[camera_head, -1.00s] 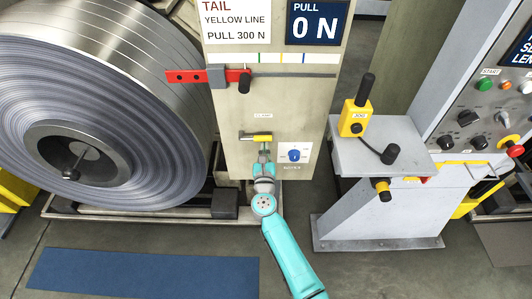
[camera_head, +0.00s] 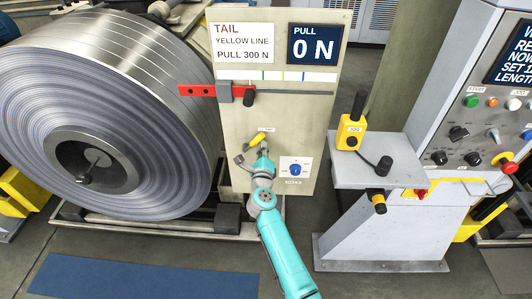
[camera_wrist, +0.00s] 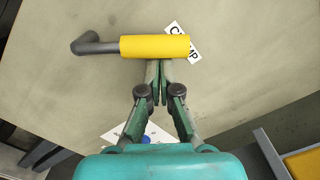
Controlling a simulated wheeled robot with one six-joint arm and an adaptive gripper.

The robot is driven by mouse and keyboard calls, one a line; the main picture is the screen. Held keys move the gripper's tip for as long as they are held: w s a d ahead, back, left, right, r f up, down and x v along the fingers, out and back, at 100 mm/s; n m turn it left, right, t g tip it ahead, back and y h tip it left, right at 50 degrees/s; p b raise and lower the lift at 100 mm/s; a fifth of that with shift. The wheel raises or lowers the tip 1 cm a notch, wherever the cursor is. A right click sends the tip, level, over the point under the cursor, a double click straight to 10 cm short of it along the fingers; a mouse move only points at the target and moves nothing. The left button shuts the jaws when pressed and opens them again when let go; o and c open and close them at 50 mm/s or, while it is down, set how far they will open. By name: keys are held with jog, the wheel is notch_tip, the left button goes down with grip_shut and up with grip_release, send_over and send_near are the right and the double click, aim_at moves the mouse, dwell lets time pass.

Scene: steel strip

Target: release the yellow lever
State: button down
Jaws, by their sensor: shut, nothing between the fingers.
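The yellow lever (camera_head: 257,139) is on the beige panel, under the label "CLAMP". It slopes up to the right in the head view. In the wrist view the yellow grip (camera_wrist: 155,46) lies across the top with its grey arm (camera_wrist: 96,46) to the left. My gripper (camera_wrist: 158,72) is shut and empty, its fingertips at the lower edge of the grip. Whether they touch it I cannot tell. In the head view my gripper (camera_head: 264,156) is just below the lever, partly hiding the panel.
A blue knob (camera_head: 295,171) is on the panel at lower right of the lever. A red bar (camera_head: 197,90) with a black knob is above. The steel coil (camera_head: 100,120) stands left; a grey console shelf (camera_head: 375,165) stands right. The display reads 0 N.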

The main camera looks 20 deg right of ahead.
aim_at(254, 142)
jog(key=r+n, duration=0.1)
jog(key=a+n, duration=0.1)
jog(key=shift+w+a+r+n, duration=0.2)
jog(key=shift+w+r+n, duration=0.05)
jog(key=shift+r+n, duration=0.15)
jog(key=shift+w+a+r+n, duration=0.1)
jog(key=shift+a+r+n, duration=0.2)
jog(key=shift+n, duration=0.3)
jog(key=shift+w+a+r+n, duration=0.15)
jog(key=shift+a+n, duration=0.25)
jog(key=shift+n, duration=0.2)
jog(key=shift+w+a+r, duration=0.2)
jog(key=shift+a+r, duration=0.1)
jog(key=shift+a, duration=0.45)
jog(key=shift+w+a+r, duration=0.1)
jog(key=shift+a+r, duration=0.05)
jog(key=shift+a, duration=0.1)
